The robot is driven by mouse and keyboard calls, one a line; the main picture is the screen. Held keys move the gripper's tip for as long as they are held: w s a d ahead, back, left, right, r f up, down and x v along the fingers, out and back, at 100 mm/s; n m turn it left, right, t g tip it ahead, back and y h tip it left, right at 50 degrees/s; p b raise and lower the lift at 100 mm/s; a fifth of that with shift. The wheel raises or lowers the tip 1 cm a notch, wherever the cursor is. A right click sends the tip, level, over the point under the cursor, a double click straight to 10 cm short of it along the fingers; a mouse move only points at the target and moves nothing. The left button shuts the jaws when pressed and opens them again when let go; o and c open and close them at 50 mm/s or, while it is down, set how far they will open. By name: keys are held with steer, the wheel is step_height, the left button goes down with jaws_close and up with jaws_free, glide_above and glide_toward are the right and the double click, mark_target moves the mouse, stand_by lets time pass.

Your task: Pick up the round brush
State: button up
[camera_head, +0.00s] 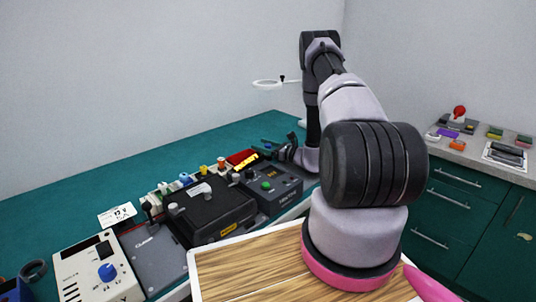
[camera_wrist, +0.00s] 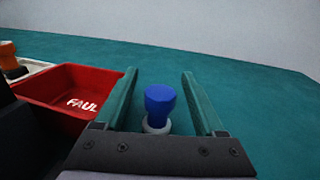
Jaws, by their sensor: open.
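A blue knob-like piece with a pale round base (camera_wrist: 159,101), which I take to be the round brush, stands upright on the green bench top. In the wrist view it shows between the two fingers of my gripper (camera_wrist: 158,76), with a gap on each side. The fingers are apart and hold nothing. The lower part of the piece is partly hidden by the gripper body. In the head view my gripper (camera_head: 288,149) is low over the bench at the far end of the row of devices; the brush cannot be made out clearly there.
A red bin (camera_wrist: 70,92) marked "FAUL" stands just left of my gripper. An orange-topped item (camera_wrist: 9,58) lies beyond it. Dark test devices (camera_head: 268,185) line the bench front. Green bench top (camera_wrist: 255,95) to the right is clear.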

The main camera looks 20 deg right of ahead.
steer(key=shift+w+a, duration=0.1)
steer(key=shift+w, duration=0.1)
jaws_close()
